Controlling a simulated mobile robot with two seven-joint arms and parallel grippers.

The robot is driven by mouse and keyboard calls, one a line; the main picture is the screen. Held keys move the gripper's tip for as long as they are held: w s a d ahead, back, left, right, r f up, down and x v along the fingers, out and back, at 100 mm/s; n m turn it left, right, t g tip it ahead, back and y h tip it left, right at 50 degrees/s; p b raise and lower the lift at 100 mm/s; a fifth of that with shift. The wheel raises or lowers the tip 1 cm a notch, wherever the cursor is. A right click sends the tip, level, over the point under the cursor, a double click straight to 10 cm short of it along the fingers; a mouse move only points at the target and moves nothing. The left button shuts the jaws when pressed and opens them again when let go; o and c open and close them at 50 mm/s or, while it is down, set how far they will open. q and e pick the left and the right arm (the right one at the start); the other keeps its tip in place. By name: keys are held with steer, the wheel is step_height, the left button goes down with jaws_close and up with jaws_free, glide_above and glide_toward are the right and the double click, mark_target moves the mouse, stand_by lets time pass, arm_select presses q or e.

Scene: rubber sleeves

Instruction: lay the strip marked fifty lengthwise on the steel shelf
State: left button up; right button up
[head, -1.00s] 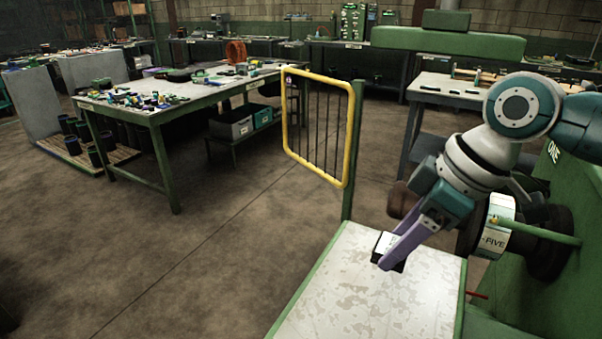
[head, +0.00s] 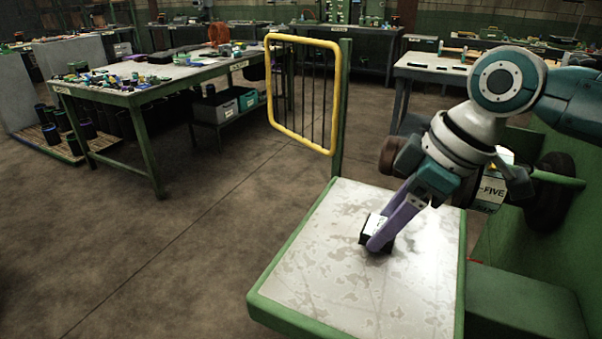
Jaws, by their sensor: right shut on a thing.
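A short black strip (head: 373,226) with a white label on top shows in the head view; the label's writing is too small to read. My right gripper (head: 380,242), with purple fingers, is shut on it. The strip is over the far half of the steel shelf (head: 330,280), a worn pale plate with a green rim. I cannot tell whether the strip touches the plate or hangs just above it. The fingers hide part of the strip. My left gripper is not in view.
A yellow barred guard (head: 302,38) on a green post stands behind the shelf's far edge. Green machinery (head: 525,300) and dark rollers (head: 552,195) stand close on the right. A cluttered workbench (head: 150,90) is at the back left. Most of the shelf is bare.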

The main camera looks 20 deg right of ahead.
steer(key=shift+f+b, duration=0.35)
steer(key=shift+f, duration=0.25)
stand_by(0.3)
steer(key=o, duration=1.4)
steer(key=shift+c, duration=0.2)
